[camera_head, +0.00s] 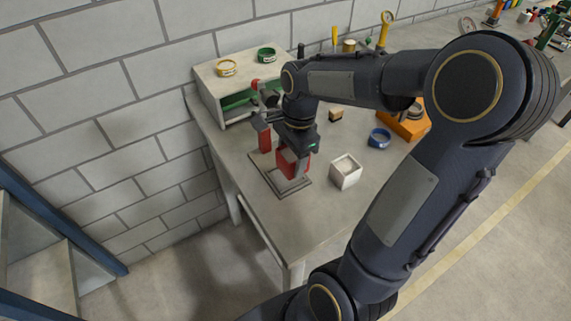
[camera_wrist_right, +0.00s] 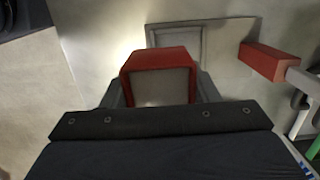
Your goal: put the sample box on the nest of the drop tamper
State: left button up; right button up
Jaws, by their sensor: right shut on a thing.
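A red sample box (camera_head: 291,164) with a pale fill is held between the fingers of my right gripper (camera_head: 297,148). In the right wrist view the box (camera_wrist_right: 160,78) sits between the two dark fingers. The drop tamper has a grey base plate (camera_head: 266,174) and a red post (camera_head: 265,140). Its plate also shows in the wrist view (camera_wrist_right: 232,52), with the squarish nest (camera_wrist_right: 178,38) partly hidden by the box. The box is over or very close to the nest; I cannot tell whether it touches. My left gripper is not in view.
A white box with pale fill (camera_head: 346,172) stands just right of the tamper. A blue ring (camera_head: 379,138), a small wooden block (camera_head: 336,115) and an orange stand (camera_head: 409,124) are farther right. A shelf (camera_head: 217,82) with yellow and green rings stands behind. The front table (camera_head: 310,225) is clear.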

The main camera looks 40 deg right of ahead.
jog(key=w+f, duration=0.2)
jog(key=f, duration=0.1)
jog(key=shift+w+d+f, duration=0.2)
jog(key=shift+w+d, duration=0.05)
jog(key=shift+w, duration=0.15)
jog(key=shift+f, duration=1.5)
jog(key=shift+f, duration=0.15)
jog(key=o, duration=1.1)
